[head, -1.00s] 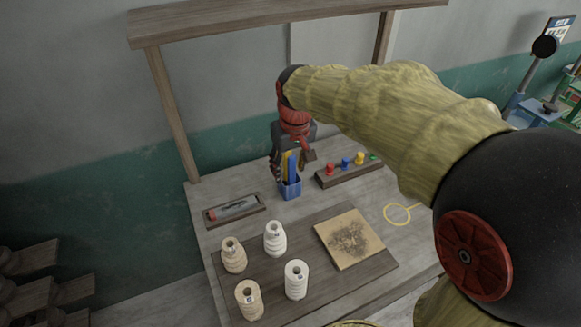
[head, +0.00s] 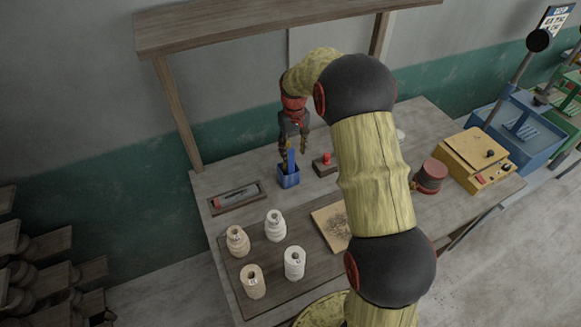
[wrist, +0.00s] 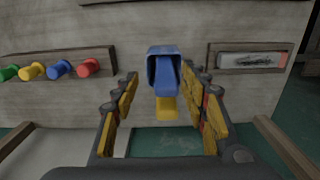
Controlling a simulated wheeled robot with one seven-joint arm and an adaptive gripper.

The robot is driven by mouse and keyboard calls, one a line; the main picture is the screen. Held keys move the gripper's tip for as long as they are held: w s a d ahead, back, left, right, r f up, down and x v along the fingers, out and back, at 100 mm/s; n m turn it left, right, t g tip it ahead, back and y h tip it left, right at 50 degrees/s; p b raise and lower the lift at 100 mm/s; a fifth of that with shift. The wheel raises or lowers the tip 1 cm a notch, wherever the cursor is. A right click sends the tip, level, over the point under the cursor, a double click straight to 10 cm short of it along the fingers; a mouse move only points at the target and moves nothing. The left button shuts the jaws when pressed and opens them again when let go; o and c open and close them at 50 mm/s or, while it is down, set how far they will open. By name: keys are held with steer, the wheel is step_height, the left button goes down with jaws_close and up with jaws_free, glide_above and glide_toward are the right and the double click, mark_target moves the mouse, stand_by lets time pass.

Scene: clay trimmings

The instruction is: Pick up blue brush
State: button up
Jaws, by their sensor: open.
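The blue brush (head: 291,160) stands upright in a small blue cup (head: 289,179) at the back of the workbench. In the wrist view the blue brush (wrist: 164,82) shows between my fingers, with a yellow part (wrist: 167,108) below it in the picture. The cup (wrist: 152,68) is beyond the fingertips. My gripper (head: 293,149) is open above the cup, with a finger on each side of the brush. In the wrist view my gripper (wrist: 160,84) shows a gap on the left of the brush; the right finger is closer. I cannot tell whether it touches.
A narrow tray (head: 221,208) lies left of the cup. A peg rack (wrist: 45,70) stands on the other side, mostly hidden by my arm in the head view. Several ribbed pieces (head: 275,226) stand in front on a dark board (head: 230,268). A shelf (head: 250,24) overhangs the back.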

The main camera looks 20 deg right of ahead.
mark_target(291, 159)
steer(key=f, duration=0.5)
steer(key=shift+w+a+f, duration=0.1)
steer(key=shift+w+a, duration=0.3)
steer(key=c, duration=0.3)
steer(key=c, duration=0.8)
steer(key=shift+c, duration=0.2)
